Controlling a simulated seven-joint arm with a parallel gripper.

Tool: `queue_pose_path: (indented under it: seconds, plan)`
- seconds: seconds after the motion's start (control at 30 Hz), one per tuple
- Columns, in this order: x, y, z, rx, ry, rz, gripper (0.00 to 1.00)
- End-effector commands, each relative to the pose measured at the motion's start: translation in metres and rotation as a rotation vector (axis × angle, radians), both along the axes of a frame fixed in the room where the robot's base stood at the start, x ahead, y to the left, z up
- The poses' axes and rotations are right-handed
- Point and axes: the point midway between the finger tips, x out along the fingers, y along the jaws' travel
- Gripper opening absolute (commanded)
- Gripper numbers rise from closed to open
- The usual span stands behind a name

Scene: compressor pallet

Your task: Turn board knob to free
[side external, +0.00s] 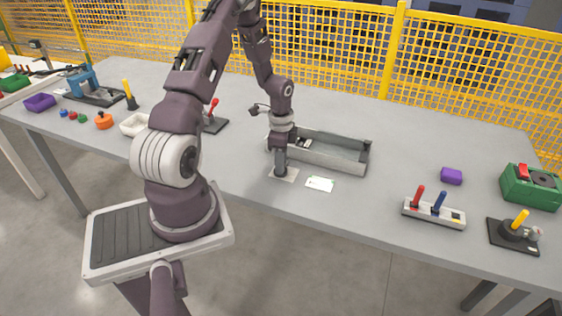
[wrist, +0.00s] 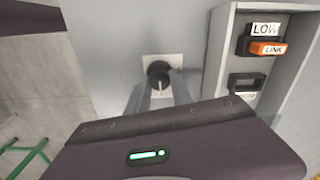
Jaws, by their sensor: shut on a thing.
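The board knob (wrist: 158,73) is a black round knob with a pale pointer line on a light square plate (wrist: 176,63). In the wrist view it sits at the top centre, between the fingers of my gripper (wrist: 160,85). My gripper is shut on the knob, pointing down at it. In the side view my gripper (side external: 281,172) is low over the light plate (side external: 291,178) near the table's front edge, and hides most of the knob. The label marks around the knob are too small to read.
A grey open tray (side external: 345,163) stands just behind; the wrist view shows its LOW label (wrist: 265,29) and orange LINK switch (wrist: 267,48). A white card (side external: 320,184) lies right of the plate. A lever box (side external: 434,214) and a green box (side external: 533,187) stand farther right.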

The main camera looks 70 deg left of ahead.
Motion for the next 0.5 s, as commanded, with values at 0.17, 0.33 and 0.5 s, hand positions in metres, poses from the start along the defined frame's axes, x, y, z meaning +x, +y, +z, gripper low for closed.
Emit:
queue_pose_path:
  seconds: [0.17, 0.33, 0.5]
  plan:
    - [0.0, 0.0004, 0.0004, 0.001, 0.0, 0.082, 0.0]
    - [0.0002, 0.0002, 0.0005, 0.0, 0.001, 0.22, 0.0]
    - [0.0002, 0.0006, 0.0005, 0.001, 0.001, 0.382, 0.0]
